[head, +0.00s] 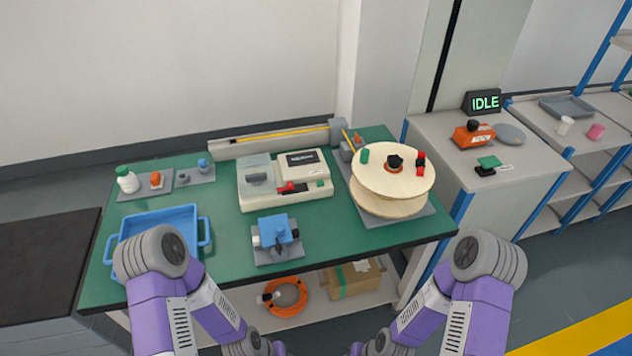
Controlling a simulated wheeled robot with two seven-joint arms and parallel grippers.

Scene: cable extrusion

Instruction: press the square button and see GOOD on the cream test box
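The cream test box (322,199) stands on the green table, left of the wooden spool. Its dark display (300,159) carries small marks that I cannot read. A clear cover (254,166) sits on its left part, over a grey piece. A red part with black ends (291,187) lies along its front. A tiny green spot (320,183) shows near its front right; I cannot tell whether it is the square button. My purple arms are folded at the bottom of the view, apart from the box. Both grippers are out of view.
A blue fixture (274,230) stands in front of the box, and a blue tray (160,220) lies at left. The wooden spool (385,207) is at right. Behind runs a long grey channel (270,141). A separate screen reading IDLE (484,102) stands on the right cabinet.

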